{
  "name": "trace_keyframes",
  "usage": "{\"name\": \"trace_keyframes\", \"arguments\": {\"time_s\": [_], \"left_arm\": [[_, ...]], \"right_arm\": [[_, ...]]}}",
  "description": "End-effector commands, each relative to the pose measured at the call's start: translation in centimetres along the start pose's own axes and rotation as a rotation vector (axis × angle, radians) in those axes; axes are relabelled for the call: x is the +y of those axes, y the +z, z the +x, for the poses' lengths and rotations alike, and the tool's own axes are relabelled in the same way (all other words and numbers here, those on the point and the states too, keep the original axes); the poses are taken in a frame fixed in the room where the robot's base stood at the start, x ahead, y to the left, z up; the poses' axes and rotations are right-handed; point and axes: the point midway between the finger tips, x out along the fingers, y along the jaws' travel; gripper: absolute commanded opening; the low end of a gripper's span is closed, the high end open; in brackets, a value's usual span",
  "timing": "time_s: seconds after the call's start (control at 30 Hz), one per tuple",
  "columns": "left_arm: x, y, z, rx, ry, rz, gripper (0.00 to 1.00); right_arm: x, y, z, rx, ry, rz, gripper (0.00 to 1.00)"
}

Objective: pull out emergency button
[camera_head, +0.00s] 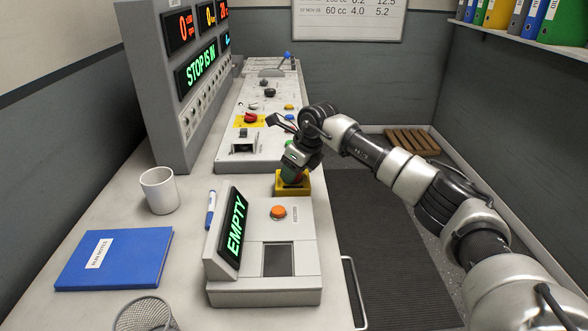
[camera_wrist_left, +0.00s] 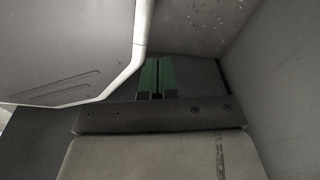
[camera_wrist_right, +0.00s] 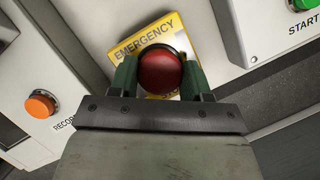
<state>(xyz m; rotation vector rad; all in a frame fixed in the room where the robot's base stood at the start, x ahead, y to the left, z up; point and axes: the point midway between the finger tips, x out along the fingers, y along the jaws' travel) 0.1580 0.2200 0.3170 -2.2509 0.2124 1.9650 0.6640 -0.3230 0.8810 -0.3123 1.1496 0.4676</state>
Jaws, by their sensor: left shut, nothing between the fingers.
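The emergency button (camera_wrist_right: 160,72) is a red mushroom head on a yellow plate marked EMERGENCY (camera_wrist_right: 145,45), seen close up in the right wrist view. In the head view the yellow housing (camera_head: 292,187) sits at the console's right edge, and the red head is mostly hidden by my gripper. My right gripper (camera_wrist_right: 157,78) has its green fingers on either side of the red head, close to it or touching; I cannot tell if they grip it. My left gripper (camera_wrist_left: 157,78) is shut and empty, with its green fingers together, away from the console top; it is not in the head view.
A lit display (camera_head: 202,63) reads STOP IS IN. A box with an EMPTY display (camera_head: 235,229) and an orange button (camera_head: 278,212) stands just in front. A mug (camera_head: 160,191), a blue binder (camera_head: 115,258) and a marker (camera_head: 210,209) lie to the left.

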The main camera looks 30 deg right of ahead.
Motion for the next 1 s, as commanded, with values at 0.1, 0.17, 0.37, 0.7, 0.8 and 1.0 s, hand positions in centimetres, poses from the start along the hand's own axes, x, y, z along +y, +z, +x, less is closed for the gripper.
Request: {"name": "trace_keyframes", "arguments": {"time_s": [0.1, 0.17, 0.37, 0.7, 0.8, 1.0], "left_arm": [[0.0, 0.0, 0.0, 0.0, 0.0, 0.0, 0.0], [0.0, 0.0, 0.0, 0.0, 0.0, 0.0, 0.0], [-0.1, 1.2, 0.2, -0.011, -0.001, 0.002, 0.0], [0.0, 4.5, 0.9, -0.025, 0.001, 0.007, 0.0], [0.0, 4.5, 0.9, -0.024, 0.001, 0.007, 0.0], [0.1, 4.4, 0.9, -0.024, 0.001, 0.007, 0.0]], "right_arm": [[0.0, 0.0, 0.0, 0.0, 0.0, 0.0, 0.14], [0.0, 0.0, -0.1, 0.0, 0.0, 0.0, 0.05], [0.0, 0.3, -0.7, -0.001, -0.001, 0.0, 0.05], [-0.1, 0.7, -1.6, -0.004, -0.002, 0.0, 0.05], [-0.1, 0.7, -1.6, -0.006, -0.003, 0.0, 0.05], [-0.1, 0.8, -1.7, -0.009, -0.004, 0.0, 0.55]]}}
